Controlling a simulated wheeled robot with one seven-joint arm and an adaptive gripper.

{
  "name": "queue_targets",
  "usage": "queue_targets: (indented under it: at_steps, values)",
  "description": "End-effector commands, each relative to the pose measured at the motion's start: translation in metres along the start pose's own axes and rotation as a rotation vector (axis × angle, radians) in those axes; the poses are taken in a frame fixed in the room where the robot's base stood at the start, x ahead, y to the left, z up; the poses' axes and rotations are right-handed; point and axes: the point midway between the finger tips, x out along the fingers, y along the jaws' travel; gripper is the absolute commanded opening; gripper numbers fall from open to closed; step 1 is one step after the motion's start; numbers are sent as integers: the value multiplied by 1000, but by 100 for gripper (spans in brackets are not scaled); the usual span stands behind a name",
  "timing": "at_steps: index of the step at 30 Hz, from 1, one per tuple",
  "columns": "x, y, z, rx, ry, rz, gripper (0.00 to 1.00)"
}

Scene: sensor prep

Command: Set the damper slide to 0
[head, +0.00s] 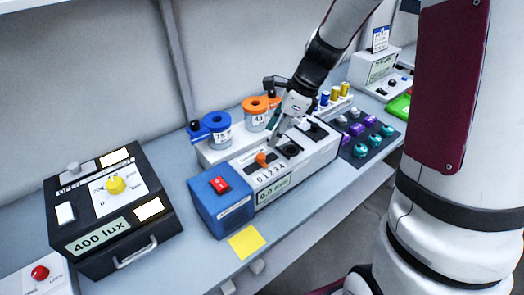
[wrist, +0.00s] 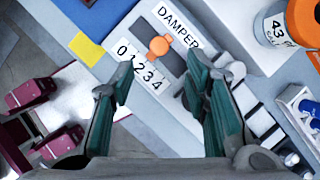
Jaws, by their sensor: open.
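The damper slide has an orange knob (head: 261,158) on a dark slot in the white panel. It also shows in the wrist view (wrist: 159,46), beside a printed scale (wrist: 140,68) running from 0 to 4. The knob stands away from the 0 end, around 1 to 2; the exact mark is hard to tell. My gripper (head: 275,130) hovers over the panel just behind the knob. In the wrist view my gripper (wrist: 155,78) has its two green fingers wide apart, with nothing between them and the knob beyond their tips.
A blue block with a red switch (head: 219,185) adjoins the panel. Blue (head: 212,128) and orange (head: 257,111) ringed containers stand behind. A black 400 lux box (head: 115,210) is at left. A yellow note (head: 245,242) lies in front. Blue-grey bench surface is clear between box and panel.

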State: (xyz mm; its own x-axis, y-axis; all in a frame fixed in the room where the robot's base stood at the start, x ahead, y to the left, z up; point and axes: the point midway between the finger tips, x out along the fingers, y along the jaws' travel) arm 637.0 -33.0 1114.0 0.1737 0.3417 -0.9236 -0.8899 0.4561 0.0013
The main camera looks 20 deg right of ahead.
Motion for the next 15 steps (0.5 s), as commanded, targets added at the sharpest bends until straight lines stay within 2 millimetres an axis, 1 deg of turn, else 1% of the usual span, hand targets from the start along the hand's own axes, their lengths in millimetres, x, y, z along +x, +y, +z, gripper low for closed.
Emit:
queue_targets:
  at_steps: [1,3,9,15]
  values:
    - [11,2,-1,1,2,5,42]
    - [25,1,0,0,1,5,42]
    - [61,1,-1,0,1,4,42]
    - [82,1,0,-2,1,1,42]
